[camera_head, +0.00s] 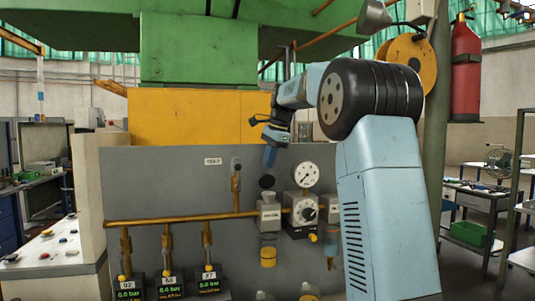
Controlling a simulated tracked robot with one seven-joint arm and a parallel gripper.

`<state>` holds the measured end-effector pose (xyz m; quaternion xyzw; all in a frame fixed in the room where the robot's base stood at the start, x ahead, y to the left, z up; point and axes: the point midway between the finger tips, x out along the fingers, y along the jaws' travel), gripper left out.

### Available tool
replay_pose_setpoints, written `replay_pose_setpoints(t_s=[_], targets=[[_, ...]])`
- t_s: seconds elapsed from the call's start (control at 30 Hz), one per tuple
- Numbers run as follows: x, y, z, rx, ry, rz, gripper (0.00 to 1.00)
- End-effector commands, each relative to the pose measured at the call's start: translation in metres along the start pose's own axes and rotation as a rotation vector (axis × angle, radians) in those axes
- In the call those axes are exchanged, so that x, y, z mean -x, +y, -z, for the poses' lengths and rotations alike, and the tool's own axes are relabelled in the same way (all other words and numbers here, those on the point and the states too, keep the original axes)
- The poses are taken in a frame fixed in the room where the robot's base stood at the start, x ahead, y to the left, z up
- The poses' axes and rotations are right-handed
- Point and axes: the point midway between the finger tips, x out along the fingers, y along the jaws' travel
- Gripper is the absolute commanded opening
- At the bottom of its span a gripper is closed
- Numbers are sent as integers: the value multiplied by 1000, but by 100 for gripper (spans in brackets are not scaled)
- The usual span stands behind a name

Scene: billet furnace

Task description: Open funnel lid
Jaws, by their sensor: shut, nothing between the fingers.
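My gripper (269,160) is shut and empty, pointing down in front of the grey panel (150,180). Below its tip is a small round black part (266,182), with a little gap showing between them in the picture. Under that black part is a grey block-shaped fitting (269,217) with a yellow-filled glass (268,252) beneath it. This looks like the funnel, and the black part may be its lid; I cannot tell whether the lid is open or shut.
A copper pipe (170,220) crosses the panel. A round gauge (306,175) and a dial box (305,212) stand just right of the fitting. Several pressure displays (168,284) sit lower left. A yellow block (190,117) is behind the panel. My arm covers the right side.

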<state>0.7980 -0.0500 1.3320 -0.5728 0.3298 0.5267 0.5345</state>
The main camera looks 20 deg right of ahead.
Motion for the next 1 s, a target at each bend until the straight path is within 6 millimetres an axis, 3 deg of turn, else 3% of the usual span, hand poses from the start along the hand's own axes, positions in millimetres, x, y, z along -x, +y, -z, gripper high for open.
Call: replay_pose_setpoints(t_s=[0.27, 0.7, 1.0], targets=[[36, 9, 8, -7, 3, 4, 0], [107, -12, 6, 2, 0, 2, 0], [126, -16, 7, 3, 0, 1, 0]])
